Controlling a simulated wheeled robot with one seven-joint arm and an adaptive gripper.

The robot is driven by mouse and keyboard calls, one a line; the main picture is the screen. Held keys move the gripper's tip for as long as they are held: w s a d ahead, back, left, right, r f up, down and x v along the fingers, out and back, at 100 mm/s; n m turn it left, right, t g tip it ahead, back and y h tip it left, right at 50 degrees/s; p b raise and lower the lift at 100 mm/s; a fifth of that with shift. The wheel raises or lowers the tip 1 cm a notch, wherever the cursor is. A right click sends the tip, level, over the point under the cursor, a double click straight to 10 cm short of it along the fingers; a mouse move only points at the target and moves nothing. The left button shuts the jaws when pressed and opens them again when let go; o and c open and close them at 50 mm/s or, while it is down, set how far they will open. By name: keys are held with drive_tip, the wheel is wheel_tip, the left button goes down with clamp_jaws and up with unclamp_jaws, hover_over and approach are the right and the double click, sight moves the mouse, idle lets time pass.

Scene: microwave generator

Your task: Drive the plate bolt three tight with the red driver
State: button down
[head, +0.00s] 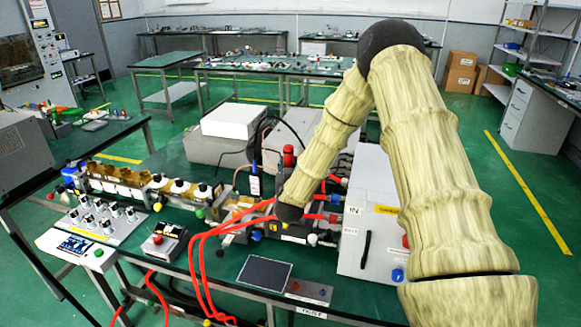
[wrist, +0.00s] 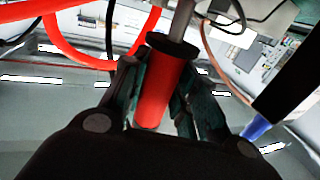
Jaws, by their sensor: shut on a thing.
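In the wrist view my gripper (wrist: 158,100) is shut on the red driver (wrist: 155,95), with one dark finger on each side of its red handle. A black collar (wrist: 172,45) sits at the handle's upper end, and a grey shaft (wrist: 184,18) runs up from it out of the picture. The driver's tip is not in view. In the head view my arm reaches down to the crowded machine assembly (head: 290,232) on the green bench, and its end hides part of it. I cannot make out the driver or plate bolt three there.
Red hoses (head: 200,255) loop off the bench front, and a red hose (wrist: 75,50) passes close to my gripper. A blue-tipped black probe (wrist: 258,125) is at the right in the wrist view. A white cabinet (head: 365,225) stands right of the assembly. A dark pad (head: 264,272) lies in front.

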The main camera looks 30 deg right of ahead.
sight(287, 146)
drive_tip(key=shift+a+f, duration=0.25)
drive_tip(key=shift+a, duration=0.1)
drive_tip(key=shift+w+r+p, duration=0.3)
drive_tip(key=shift+r+p, duration=0.15)
drive_tip(key=shift+r, duration=0.2)
drive_tip(key=shift+w+r+p, duration=0.25)
drive_tip(key=shift+r+p, duration=0.15)
drive_tip(key=shift+r, duration=0.2)
drive_tip(key=shift+s+r, duration=0.15)
drive_tip(key=shift+r, duration=0.45)
drive_tip(key=shift+d+r+p, duration=0.4)
drive_tip(key=shift+r+p, duration=0.1)
drive_tip(key=shift+p, duration=0.1)
drive_tip(key=shift+a+r+p, duration=0.25)
drive_tip(key=shift+r+p, duration=0.1)
drive_tip(key=shift+r, duration=0.4)
drive_tip(key=shift+d+r+p, duration=0.1)
drive_tip(key=shift+r+p, duration=0.65)
drive_tip(key=shift+r, duration=0.65)
